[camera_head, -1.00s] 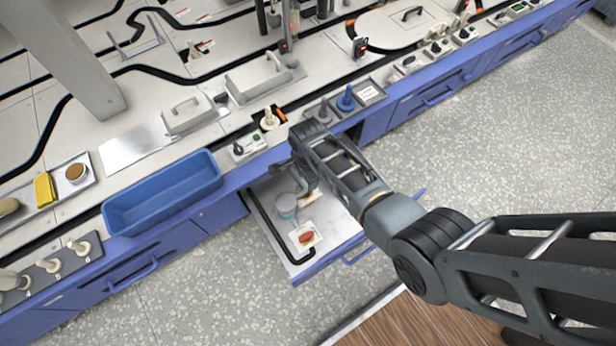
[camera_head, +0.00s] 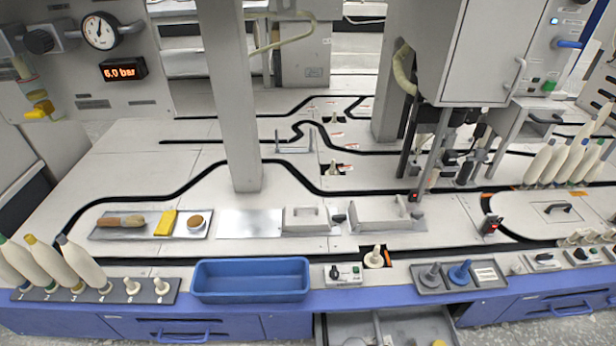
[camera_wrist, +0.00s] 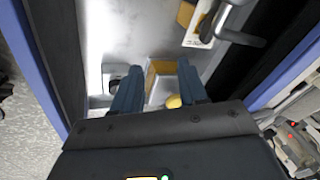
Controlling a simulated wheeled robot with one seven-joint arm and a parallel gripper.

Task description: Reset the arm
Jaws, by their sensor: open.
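My gripper (camera_wrist: 160,82) shows in the wrist view with its two dark fingers apart. Nothing is clearly held between them. It points into an open grey drawer (camera_wrist: 105,45) with blue edges. A small tan box-like thing (camera_wrist: 162,68) and a yellow rounded thing (camera_wrist: 173,101) show between and behind the fingers; their contact with the fingers cannot be told. In the head view the open drawer (camera_head: 345,328) is cut off at the bottom edge, and my arm is out of view.
The blue bin (camera_head: 250,283) stands at the counter's front edge. A tray (camera_head: 110,230) with a brush and yellow cloth lies behind it. White bobbins stand at left and right. A grey handle-like part (camera_wrist: 235,35) lies in the drawer. Grey posts rise from the counter.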

